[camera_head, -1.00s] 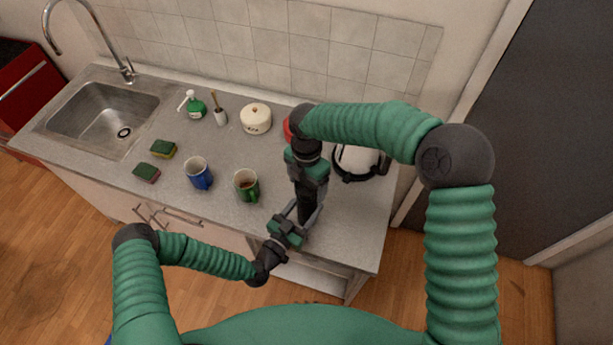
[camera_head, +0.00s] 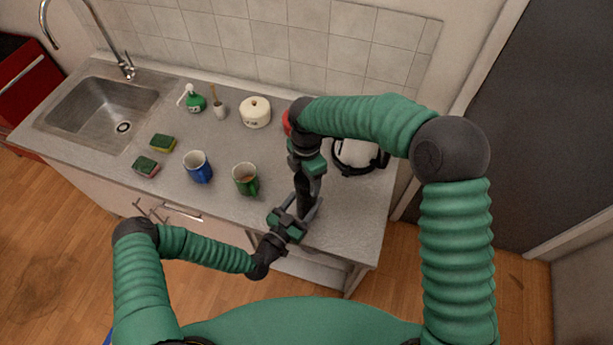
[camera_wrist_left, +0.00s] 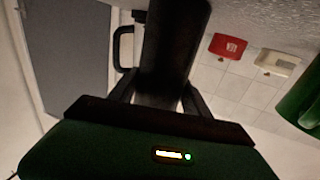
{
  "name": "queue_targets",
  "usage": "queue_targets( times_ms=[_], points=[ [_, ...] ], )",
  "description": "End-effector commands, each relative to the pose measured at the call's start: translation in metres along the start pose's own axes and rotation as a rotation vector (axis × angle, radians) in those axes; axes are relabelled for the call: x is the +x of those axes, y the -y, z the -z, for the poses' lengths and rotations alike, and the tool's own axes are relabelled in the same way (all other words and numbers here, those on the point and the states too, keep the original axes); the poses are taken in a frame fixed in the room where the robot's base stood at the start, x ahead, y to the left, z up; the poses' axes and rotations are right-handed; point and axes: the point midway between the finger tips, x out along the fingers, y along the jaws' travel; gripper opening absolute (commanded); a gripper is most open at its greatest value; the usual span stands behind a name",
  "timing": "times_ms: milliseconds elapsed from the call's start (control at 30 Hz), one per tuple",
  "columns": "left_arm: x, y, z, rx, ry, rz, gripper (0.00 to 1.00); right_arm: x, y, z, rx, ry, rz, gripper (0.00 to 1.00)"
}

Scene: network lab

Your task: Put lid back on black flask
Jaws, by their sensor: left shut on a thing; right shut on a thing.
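The black flask (camera_head: 305,207) stands near the counter's front edge, partly hidden by my arms. My left gripper (camera_head: 297,215) is shut around its body from the front left. In the left wrist view the dark flask (camera_wrist_left: 172,50) runs up between the two fingers. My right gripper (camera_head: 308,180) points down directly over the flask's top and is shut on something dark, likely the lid. The lid cannot be told apart from the dark fingers, and whether it touches the flask's mouth is unclear.
A green mug (camera_head: 245,180) and a blue mug (camera_head: 199,167) stand left of the flask. A cream pot (camera_head: 256,113) and a mostly hidden red container (camera_head: 287,122) are behind. A kettle (camera_head: 357,155) stands right. The counter's front right is clear.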

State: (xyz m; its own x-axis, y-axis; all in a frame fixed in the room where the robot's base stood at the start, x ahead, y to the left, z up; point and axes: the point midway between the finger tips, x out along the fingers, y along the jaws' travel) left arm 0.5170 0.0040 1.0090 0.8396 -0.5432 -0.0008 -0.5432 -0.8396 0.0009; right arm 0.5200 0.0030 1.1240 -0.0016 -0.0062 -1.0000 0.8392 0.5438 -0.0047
Motion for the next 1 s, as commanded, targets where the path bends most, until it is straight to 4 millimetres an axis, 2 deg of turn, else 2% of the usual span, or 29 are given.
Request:
queue_targets(
  times_ms=[200,300,400,567,600,733,1000],
  points=[
    [0.0,-0.0018,0.0001,0.003,-0.001,-0.005,0.0,-0.0006,-0.002,0.0021,0.769,0.001,-0.006,0.13],
    [0.0,-0.002,0.0001,0.003,0.0,-0.005,0.0,-0.0003,-0.0021,0.0022,1.098,-0.001,-0.005,0.13],
    [0.0,-0.0022,0.0001,0.003,0.0,-0.006,0.0,-0.0002,-0.0024,0.0023,1.335,-0.003,-0.005,0.13],
    [0.0,-0.0026,0.0001,0.004,0.0,-0.007,0.0,-0.0001,-0.0025,0.0023,1.353,-0.006,-0.004,0.13],
    [0.0,-0.0028,0.0002,0.004,0.0,-0.007,0.0,-0.0001,-0.0026,0.0023,1.352,-0.006,-0.004,0.65],
    [0.0,-0.0023,0.0002,0.003,-0.001,-0.006,0.0,0.0002,-0.0019,0.0019,1.351,-0.004,-0.003,0.82],
    [0.0,-0.0009,0.0002,0.002,0.0,-0.002,0.0,0.0003,-0.0011,0.0012,1.35,-0.002,-0.001,0.83]
  ],
)
